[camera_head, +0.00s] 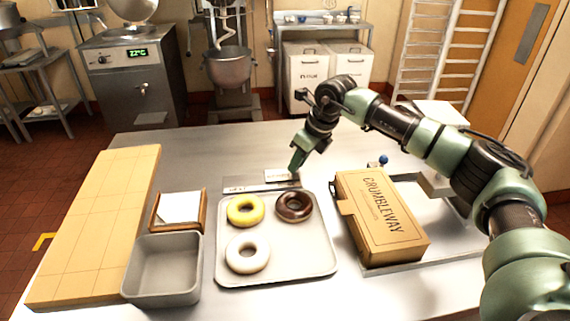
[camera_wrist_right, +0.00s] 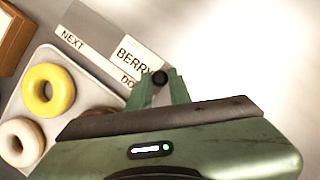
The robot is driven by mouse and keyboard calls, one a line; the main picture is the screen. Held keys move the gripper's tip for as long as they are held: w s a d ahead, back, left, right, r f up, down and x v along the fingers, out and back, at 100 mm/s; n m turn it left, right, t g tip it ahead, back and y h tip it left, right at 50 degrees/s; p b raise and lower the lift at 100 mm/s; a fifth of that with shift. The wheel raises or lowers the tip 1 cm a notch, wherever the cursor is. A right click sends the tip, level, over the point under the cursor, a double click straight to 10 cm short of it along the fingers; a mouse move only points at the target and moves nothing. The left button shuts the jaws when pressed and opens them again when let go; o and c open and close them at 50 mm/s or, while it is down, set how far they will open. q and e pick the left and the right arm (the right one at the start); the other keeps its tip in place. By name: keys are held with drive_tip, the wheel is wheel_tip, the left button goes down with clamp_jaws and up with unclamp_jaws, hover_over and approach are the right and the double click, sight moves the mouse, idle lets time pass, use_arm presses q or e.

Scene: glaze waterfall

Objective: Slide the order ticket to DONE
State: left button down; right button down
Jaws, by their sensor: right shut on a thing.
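The order ticket (camera_head: 280,176) is a white card at the right end of a flat grey rail (camera_head: 255,183) behind the tray. In the right wrist view the ticket (camera_wrist_right: 135,52) reads "BERRY", partly hidden by my gripper. The rail (camera_wrist_right: 92,52) carries a NEXT label (camera_wrist_right: 73,40) at one end and a partly covered label starting "DO" (camera_wrist_right: 127,80) beside the ticket. My right gripper (camera_wrist_right: 160,82) is shut on a small dark knob (camera_wrist_right: 160,77) at the ticket's edge. It also shows in the head view (camera_head: 295,172). My left gripper is not in view.
A grey tray (camera_head: 285,265) with yellow, chocolate and white donuts lies just in front of the rail. A closed "CRUMBLEWAY" box (camera_head: 385,220) stands to the right. A grey bin (camera_head: 163,270), a napkin holder (camera_head: 180,208) and a wooden board (camera_head: 100,225) are left.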

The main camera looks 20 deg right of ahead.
drive_tip(key=shift+w+d+r, duration=0.1)
drive_tip(key=shift+d+r, duration=0.05)
drive_tip(key=shift+d, duration=0.05)
drive_tip(key=c, duration=1.6)
unclamp_jaws()
drive_tip(key=o, duration=0.3)
drive_tip(key=shift+d, duration=0.1)
drive_tip(key=b+v, duration=0.1)
drive_tip(key=v, duration=0.6)
drive_tip(key=shift+s+r, duration=0.25)
drive_tip(key=shift+r, duration=0.05)
drive_tip(key=shift+d, duration=0.1)
